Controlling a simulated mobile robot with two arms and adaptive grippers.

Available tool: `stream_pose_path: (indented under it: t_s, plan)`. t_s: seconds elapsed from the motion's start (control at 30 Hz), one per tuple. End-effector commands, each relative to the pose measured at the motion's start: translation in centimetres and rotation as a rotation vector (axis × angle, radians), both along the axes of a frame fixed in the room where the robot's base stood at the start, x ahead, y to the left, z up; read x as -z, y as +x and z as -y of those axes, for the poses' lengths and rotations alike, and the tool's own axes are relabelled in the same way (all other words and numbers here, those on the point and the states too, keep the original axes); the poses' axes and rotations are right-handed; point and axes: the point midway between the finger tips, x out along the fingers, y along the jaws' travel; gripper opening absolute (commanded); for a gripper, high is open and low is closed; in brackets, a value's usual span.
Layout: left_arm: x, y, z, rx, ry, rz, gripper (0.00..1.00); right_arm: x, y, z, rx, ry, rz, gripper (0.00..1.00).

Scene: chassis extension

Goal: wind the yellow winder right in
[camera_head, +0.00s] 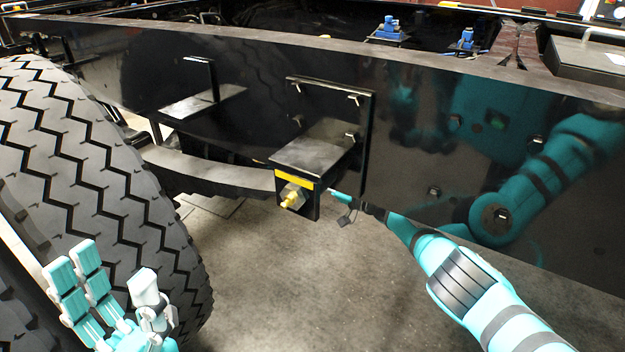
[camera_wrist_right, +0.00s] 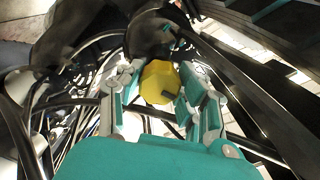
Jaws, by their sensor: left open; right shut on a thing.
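In the right wrist view the yellow winder (camera_wrist_right: 158,78) is a faceted yellow knob with a dark slot or bar on its near side. My right gripper (camera_wrist_right: 162,92) has its teal and grey fingers on both sides of it and is shut on it. In the head view my right arm reaches in from the lower right to the side of a black bracket box; its fingers are mostly hidden there. My left gripper (camera_head: 108,272) is open and empty at the lower left, in front of the tyre.
The black bracket box (camera_head: 312,155) has a yellow stripe and a brass-yellow fitting (camera_head: 291,198) on its front. It is fixed to the long black chassis rail (camera_head: 440,120). A large tyre (camera_head: 85,160) fills the left. Dark hoses surround the right gripper. Bare floor (camera_head: 270,290) lies below.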

Motion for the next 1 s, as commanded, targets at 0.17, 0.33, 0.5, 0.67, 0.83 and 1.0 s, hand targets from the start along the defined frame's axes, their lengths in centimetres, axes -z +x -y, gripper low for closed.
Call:
stream_pose_path:
  t_s: [0.17, 0.33, 0.5, 0.67, 0.83, 1.0]
  plan:
    - [0.01, 0.02, 0.01, 0.000, 0.000, 0.000, 0.60, 0.66, -0.09, 0.39, 0.004, -0.003, -0.015, 0.04]
    - [-0.01, 0.01, 0.00, 0.000, -0.001, 0.002, 0.60, 0.65, -0.09, 0.40, 0.004, -0.002, -0.015, 0.04]
    - [-0.04, 0.02, 0.01, 0.000, 0.000, 0.003, 0.60, 0.64, -0.09, 0.39, 0.004, -0.003, -0.014, 0.45]
    - [-0.04, 0.03, 0.01, 0.000, 0.000, 0.003, 0.60, 0.39, -0.04, 0.26, 0.004, 0.000, -0.011, 0.60]
    - [-0.08, 0.03, -0.01, 0.000, -0.001, 0.004, 0.60, 0.19, -0.02, 0.13, 0.002, 0.003, -0.009, 0.60]
    - [-0.12, 0.01, -0.06, -0.002, -0.003, 0.004, 0.60, 0.16, -0.09, 0.34, 0.002, 0.003, -0.009, 0.60]
